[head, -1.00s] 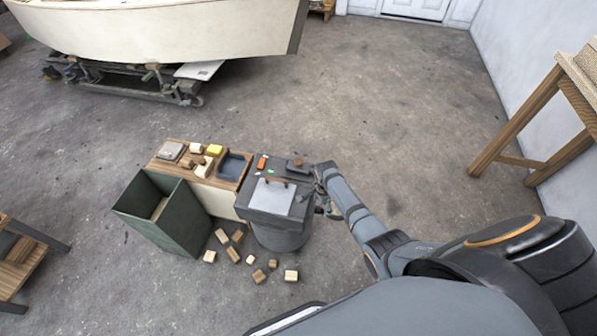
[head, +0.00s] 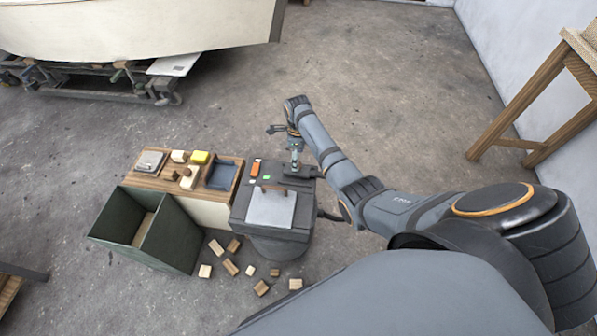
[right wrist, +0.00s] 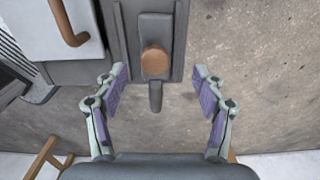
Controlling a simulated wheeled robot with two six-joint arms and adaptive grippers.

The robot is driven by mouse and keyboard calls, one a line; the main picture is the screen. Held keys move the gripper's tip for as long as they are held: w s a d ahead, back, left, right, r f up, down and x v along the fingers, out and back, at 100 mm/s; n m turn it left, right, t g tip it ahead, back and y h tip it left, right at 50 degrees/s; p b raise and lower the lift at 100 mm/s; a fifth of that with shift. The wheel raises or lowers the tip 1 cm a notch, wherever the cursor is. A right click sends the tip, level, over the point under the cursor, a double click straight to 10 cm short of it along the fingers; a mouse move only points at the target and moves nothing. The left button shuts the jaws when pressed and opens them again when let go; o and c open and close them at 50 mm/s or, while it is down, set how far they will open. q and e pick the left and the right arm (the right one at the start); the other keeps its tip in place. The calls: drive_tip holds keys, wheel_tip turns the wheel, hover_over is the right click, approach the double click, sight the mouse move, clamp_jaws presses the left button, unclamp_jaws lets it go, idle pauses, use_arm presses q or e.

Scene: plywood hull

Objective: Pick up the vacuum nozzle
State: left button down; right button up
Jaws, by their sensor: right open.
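The vacuum nozzle, a dark grey piece with a round brown knob and a short stem, lies on the edge of the grey vacuum's top in the right wrist view (right wrist: 155,62). In the head view the nozzle (head: 303,172) is at the back right corner of the vacuum (head: 240,210), partly hidden by my gripper. My right gripper (head: 294,150) is over that corner. In the right wrist view the gripper (right wrist: 155,92) is open and empty, its purple-padded fingers on either side of the stem's line; I cannot tell their height above it. My left gripper is not in view.
A wooden-topped cabinet (head: 140,181) with blocks and a dark tray (head: 222,174) adjoins the vacuum. A green open bin (head: 176,240) stands in front. Several blocks lie on the floor. A wooden table (head: 510,105) stands right; a boat hull (head: 130,25) is behind.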

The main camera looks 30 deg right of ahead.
sight(301, 169)
drive_tip(key=f, duration=0.1)
drive_tip(key=f+b, duration=0.1)
drive_tip(key=f, duration=0.2)
drive_tip(key=shift+s+a+f, duration=0.1)
drive_tip(key=shift+s+a, duration=0.1)
drive_tip(key=shift+s, duration=0.1)
drive_tip(key=shift+f, duration=0.5)
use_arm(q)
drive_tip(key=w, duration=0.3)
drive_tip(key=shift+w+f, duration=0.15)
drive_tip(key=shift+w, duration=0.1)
